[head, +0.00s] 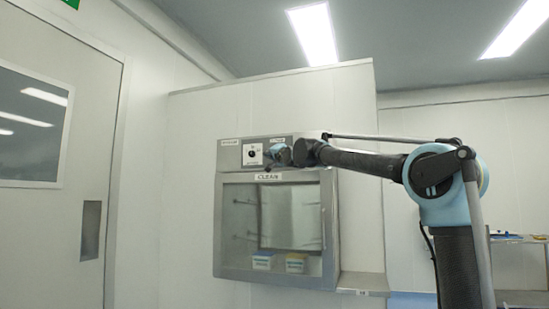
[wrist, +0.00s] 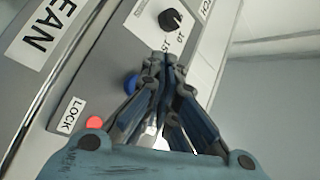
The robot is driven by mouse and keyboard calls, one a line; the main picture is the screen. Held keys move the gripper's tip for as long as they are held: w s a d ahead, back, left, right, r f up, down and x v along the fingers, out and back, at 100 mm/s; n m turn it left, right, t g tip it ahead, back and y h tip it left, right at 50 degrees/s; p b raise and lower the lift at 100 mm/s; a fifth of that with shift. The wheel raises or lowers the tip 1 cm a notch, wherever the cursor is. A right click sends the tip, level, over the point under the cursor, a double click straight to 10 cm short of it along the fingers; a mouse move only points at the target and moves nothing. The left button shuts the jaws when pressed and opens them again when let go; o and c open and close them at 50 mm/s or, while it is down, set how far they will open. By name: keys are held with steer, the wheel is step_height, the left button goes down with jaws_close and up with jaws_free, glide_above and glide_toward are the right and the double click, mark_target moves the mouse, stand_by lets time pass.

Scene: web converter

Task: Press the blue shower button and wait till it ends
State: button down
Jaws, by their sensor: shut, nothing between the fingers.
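The blue button (wrist: 131,84) shows in the wrist view on the grey control panel, just left of my gripper's fingers and partly hidden by them. My gripper (wrist: 158,62) is shut and empty, with its fingertips close to the panel, between the blue button and the black dial (wrist: 170,21). I cannot tell whether the fingers touch the panel. In the head view my gripper (head: 272,155) is at the panel above the window of the pass box (head: 218,235), and the blue button cannot be made out there.
A red button (wrist: 95,122) sits below the blue one, beside a "LOCK" label (wrist: 71,115). The pass box holds two small boxes (head: 262,261) (head: 295,263) behind glass. A door (head: 60,230) stands at left and a shelf (head: 520,298) at right.

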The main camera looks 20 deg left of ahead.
steer(key=shift+s+a, duration=0.2)
steer(key=shift+s, duration=1.9)
steer(key=s+d+f+n+g+h, duration=0.1)
steer(key=s+d+f+g+h, duration=0.25)
steer(key=d+f, duration=1.25)
steer(key=s+d+f+n+g+h, duration=0.2)
steer(key=s+d+f+h, duration=0.25)
steer(key=d+f, duration=1.2)
steer(key=s+d+f+g+h, duration=0.1)
steer(key=s+d+f+g, duration=0.1)
steer(key=s+d+f, duration=0.4)
steer(key=s+d+f+g+h, duration=0.2)
steer(key=s+d+f, duration=0.5)
steer(key=s+f, duration=0.8)
steer(key=s+d+f+g+h, duration=0.2)
steer(key=s+d+f+g, duration=0.2)
steer(key=f, duration=1.3)
steer(key=s+d, duration=0.3)
steer(key=s, duration=0.3)
steer(key=shift+s+f+n, duration=0.35)
steer(key=shift+s+n, duration=0.05)
steer(key=shift+w+f, duration=0.2)
steer(key=shift+w, duration=0.25)
